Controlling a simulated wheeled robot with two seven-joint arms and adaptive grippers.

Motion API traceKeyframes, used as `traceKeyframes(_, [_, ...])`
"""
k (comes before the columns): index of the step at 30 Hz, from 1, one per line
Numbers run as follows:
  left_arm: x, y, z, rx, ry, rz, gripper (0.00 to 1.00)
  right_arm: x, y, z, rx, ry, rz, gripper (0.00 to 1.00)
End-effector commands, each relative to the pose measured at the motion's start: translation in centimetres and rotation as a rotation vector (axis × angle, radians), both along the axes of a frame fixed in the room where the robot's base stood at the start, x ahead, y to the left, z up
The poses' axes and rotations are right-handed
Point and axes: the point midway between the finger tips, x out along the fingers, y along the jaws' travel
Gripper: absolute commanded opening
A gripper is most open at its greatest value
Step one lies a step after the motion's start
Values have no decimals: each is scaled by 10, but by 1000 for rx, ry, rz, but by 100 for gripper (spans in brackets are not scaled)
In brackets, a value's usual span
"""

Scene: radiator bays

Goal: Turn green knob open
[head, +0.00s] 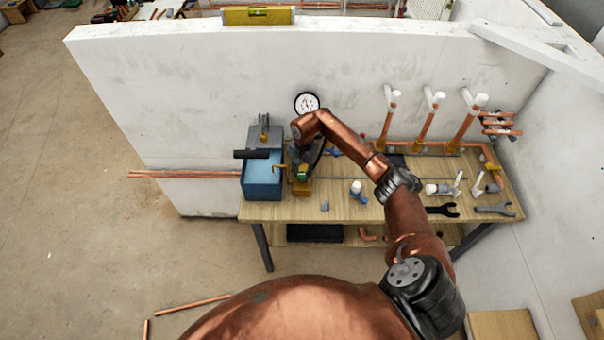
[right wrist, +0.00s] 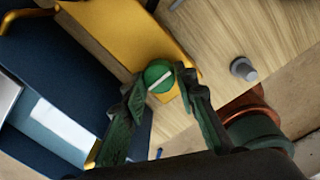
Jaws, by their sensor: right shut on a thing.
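The green knob (right wrist: 158,74) is round with a pale line across its face, running diagonally in the right wrist view. It sits on a yellow body (right wrist: 135,25), which also shows in the head view (head: 302,189) on the bench beside the blue box. My right gripper (right wrist: 162,84) is shut on the knob, one dark finger on each side. In the head view the right gripper (head: 303,166) reaches down over the yellow body, and its own wrist partly hides the knob. My left gripper is not in view.
A blue open box (head: 261,186) stands just left of the yellow body. The wooden bench (head: 290,212) carries loose fittings and wrenches (head: 494,209). A white wall with a gauge (head: 306,103) and copper pipes (head: 424,131) stands behind. The floor at left is mostly clear.

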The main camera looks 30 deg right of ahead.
Motion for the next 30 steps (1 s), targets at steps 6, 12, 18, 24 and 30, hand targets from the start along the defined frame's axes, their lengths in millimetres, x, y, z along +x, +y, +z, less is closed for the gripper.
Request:
traceKeyframes(6, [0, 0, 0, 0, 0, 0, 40, 0, 0, 0, 0, 0, 1, 2])
traceKeyframes(12, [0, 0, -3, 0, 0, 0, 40, 0, -1, -1, -2, 1, 33, 2])
traceKeyframes(18, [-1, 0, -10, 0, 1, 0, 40, 0, -1, -1, -2, 0, 132, 2])
traceKeyframes(24, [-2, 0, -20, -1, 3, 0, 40, 0, -2, -2, -3, 1, 299, 2])
traceKeyframes(30, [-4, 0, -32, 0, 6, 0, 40, 0, -2, -2, -3, 1, 488, 2])
